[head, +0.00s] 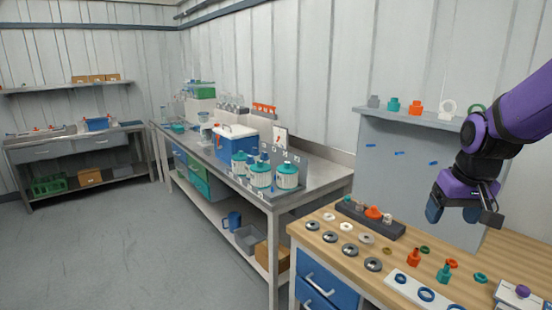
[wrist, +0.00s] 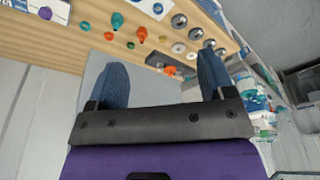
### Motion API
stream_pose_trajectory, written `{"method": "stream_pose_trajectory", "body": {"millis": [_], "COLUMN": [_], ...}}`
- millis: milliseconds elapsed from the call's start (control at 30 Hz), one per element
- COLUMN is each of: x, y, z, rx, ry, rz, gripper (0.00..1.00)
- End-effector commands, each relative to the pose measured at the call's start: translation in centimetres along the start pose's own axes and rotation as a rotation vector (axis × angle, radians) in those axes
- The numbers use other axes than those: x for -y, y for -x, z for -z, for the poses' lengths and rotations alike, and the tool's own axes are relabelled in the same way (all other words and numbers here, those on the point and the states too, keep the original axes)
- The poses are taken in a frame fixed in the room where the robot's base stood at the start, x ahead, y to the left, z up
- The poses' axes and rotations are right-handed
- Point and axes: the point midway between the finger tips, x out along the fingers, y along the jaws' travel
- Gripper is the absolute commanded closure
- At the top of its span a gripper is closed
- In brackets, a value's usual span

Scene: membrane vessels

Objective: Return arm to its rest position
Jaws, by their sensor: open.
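My gripper (head: 455,208) is at the end of my purple arm at the right of the head view, above the back part of the wooden-topped bench (head: 335,258). In the wrist view its two blue-grey fingers (wrist: 163,88) stand wide apart with nothing between them. The gripper is open and empty and touches nothing that I can see. A grey upright panel (head: 400,170) stands behind it at the bench's back.
The bench holds an orange fitting (head: 414,257), a green fitting (head: 444,272), a dark block (head: 370,220) and several rings. A shelf (head: 410,117) with small parts runs above the panel. A long steel table (head: 318,180) carries teal-topped vessels (head: 261,175). Open floor (head: 120,250) lies left.

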Motion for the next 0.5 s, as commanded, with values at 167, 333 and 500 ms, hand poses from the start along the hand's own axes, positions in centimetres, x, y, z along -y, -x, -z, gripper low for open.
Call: {"method": "stream_pose_trajectory", "body": {"millis": [167,333,500], "x": [1.6,2.7,3.5], "y": [4.7,8.2,11.0], "z": [-3.0,-6.4,-10.0], "rx": [-0.065,-0.119,-0.172], "ry": [0.018,0.032,0.045], "rz": [0.004,0.009,0.013], "gripper": [0.24,0.24,0.24]}}
